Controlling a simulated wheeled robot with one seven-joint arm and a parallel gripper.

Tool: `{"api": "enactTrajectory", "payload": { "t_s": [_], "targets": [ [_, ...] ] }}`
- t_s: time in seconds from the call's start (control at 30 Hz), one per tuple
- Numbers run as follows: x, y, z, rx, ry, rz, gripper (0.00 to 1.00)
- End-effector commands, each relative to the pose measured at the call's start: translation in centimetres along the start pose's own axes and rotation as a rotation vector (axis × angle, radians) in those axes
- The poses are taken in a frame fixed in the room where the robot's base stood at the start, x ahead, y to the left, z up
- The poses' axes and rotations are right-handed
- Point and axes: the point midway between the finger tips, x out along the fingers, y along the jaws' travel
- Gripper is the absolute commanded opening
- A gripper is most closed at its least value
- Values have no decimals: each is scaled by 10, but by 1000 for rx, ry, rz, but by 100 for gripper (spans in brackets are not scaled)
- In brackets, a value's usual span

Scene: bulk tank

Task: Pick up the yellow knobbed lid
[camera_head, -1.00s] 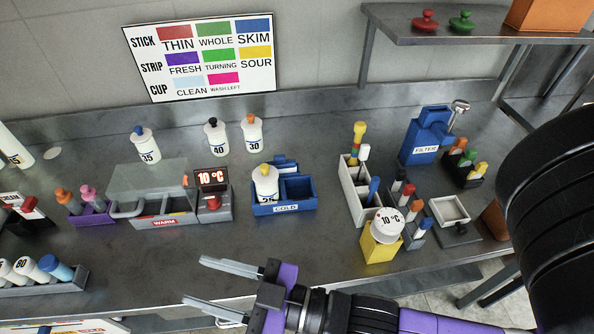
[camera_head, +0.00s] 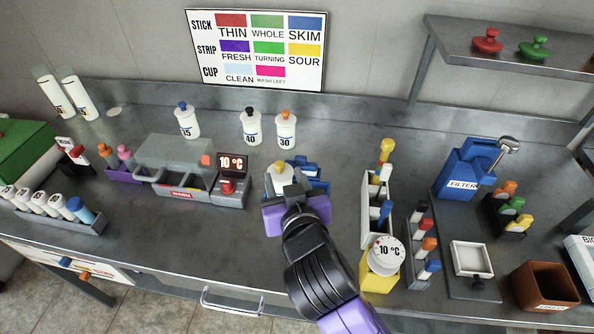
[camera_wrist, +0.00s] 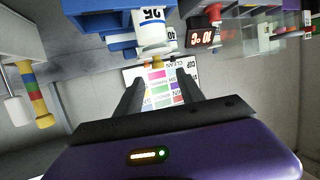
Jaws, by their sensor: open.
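The yellow knobbed lid (camera_head: 281,165) tops a white bottle (camera_head: 279,181) in the blue cold box (camera_head: 318,178). In the wrist view, where the scene appears inverted, the yellow lid (camera_wrist: 158,63) shows at the bottle's end, between and just beyond my fingertips. My gripper (camera_wrist: 159,75) is open and empty, its dark fingers spread on both sides of the lid's line. In the head view my gripper (camera_head: 290,188) is in front of the bottle and covers its lower part and much of the box. I see no clear contact with the lid.
A grey warm box (camera_head: 190,190) with a 10 °C display stands left of the cold box. Right of it are a white rack (camera_head: 374,222) and a yellow block with a white dial (camera_head: 385,255). Bottles (camera_head: 250,127) stand behind.

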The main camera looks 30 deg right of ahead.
Motion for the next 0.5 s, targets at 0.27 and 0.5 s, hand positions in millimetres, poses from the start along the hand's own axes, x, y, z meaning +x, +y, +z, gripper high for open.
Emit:
{"api": "enactTrajectory", "payload": {
  "t_s": [0.27, 0.5],
  "targets": [
    [26, 1, 0, 9, -3, 1, 45],
    [58, 3, 4, 8, -3, 1, 45]
  ]
}}
